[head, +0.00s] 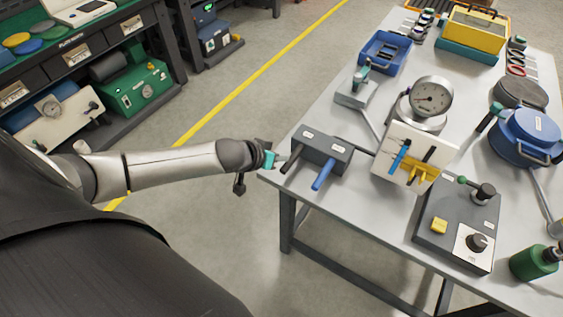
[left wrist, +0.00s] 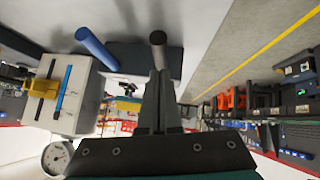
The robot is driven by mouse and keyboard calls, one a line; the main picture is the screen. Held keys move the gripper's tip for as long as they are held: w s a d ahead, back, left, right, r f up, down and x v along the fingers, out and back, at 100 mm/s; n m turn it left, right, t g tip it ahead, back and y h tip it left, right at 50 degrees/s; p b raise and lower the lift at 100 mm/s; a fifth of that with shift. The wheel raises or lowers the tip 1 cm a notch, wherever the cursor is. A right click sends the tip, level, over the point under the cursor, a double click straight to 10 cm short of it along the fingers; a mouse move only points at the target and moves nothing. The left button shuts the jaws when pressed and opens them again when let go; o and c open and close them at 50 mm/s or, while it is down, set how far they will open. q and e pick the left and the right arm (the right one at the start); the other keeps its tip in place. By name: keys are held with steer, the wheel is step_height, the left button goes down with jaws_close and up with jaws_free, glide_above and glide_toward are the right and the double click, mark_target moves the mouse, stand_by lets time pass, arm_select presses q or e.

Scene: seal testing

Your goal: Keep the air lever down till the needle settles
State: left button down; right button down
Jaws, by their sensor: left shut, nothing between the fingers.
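A dark grey box (head: 322,146) at the table's near-left edge has a dark lever (head: 292,158) and a blue lever (head: 323,174) pointing toward me. My left gripper (head: 279,162) is shut and empty, with its tips by the dark lever's free end. In the left wrist view the shut fingers (left wrist: 161,88) overlap the end of the dark lever (left wrist: 157,42); I cannot tell whether they touch. The blue lever (left wrist: 97,48) stands to one side. The round dial gauge (head: 432,97) stands behind the box and also shows in the left wrist view (left wrist: 58,154). My right gripper is out of view.
A white block with blue and yellow parts (head: 408,150) stands right of the lever box. A grey control box with a knob (head: 458,222), a blue round pot (head: 527,136) and a green bottle (head: 533,262) are further right. Open floor lies left of the table.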

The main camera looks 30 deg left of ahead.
arm_select(q)
steer(key=shift+d+f, duration=0.15)
steer(key=shift+f, duration=0.65)
